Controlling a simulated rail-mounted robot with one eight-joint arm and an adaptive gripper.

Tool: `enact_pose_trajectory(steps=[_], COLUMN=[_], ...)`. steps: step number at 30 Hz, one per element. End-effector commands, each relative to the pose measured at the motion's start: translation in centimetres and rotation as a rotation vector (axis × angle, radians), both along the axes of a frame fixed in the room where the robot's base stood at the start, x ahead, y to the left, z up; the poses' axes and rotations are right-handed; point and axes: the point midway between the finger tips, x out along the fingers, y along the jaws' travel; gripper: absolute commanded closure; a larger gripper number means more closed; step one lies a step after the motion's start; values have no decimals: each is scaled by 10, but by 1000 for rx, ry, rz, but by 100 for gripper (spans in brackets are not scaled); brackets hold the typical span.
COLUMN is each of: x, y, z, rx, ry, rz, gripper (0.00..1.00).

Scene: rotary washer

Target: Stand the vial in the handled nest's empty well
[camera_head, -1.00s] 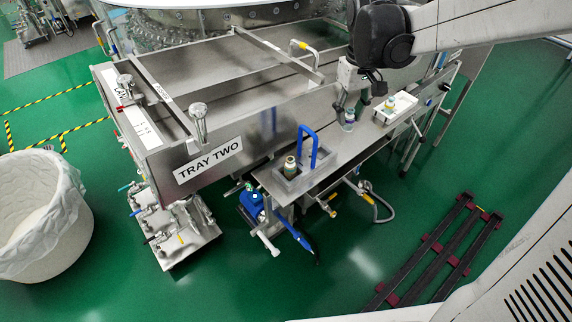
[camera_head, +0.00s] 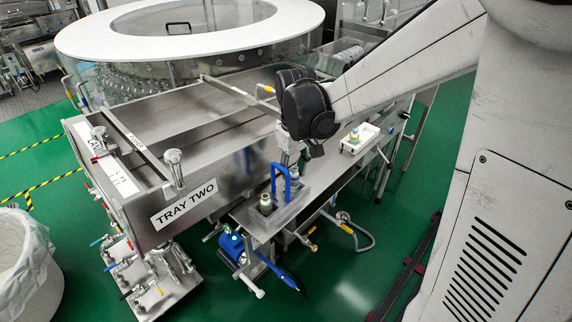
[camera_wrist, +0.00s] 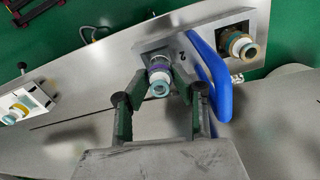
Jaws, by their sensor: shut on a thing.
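My gripper (camera_wrist: 160,80) is shut on a vial (camera_wrist: 159,78) with a pale blue-white cap and a purple band. In the head view my gripper (camera_head: 291,158) and this vial (camera_head: 295,171) are just right of the blue handle (camera_head: 281,184). The grey nest (camera_head: 291,208) sits on the steel shelf. In the wrist view the held vial is over or in the nest's left well, beside the "2" mark; I cannot tell how deep it is. A second vial (camera_wrist: 240,46) stands in the other well, across the handle (camera_wrist: 213,75), and shows in the head view (camera_head: 266,204).
A white tray (camera_head: 366,134) with a vial (camera_head: 354,136) stands farther right on the shelf (camera_head: 325,178); it also shows in the wrist view (camera_wrist: 40,98). The TRAY TWO steel trough (camera_head: 140,215) borders the shelf. The blue handle rises close beside my gripper.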

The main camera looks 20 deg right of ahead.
Motion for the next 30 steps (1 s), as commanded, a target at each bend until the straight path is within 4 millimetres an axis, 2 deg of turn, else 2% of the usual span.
enact_pose_trajectory(steps=[5, 17, 18, 20, 30], x=[0, 0, 0, 0, 0], y=[0, 0, 0, 0, 0], z=[-17, -22, -22, -21, -19], rx=[0, 0, 0, 0, 0], ry=[0, 0, 0, 0, 0], rz=[0, 0, 0, 0, 0], gripper=[90, 90, 75, 68, 68])
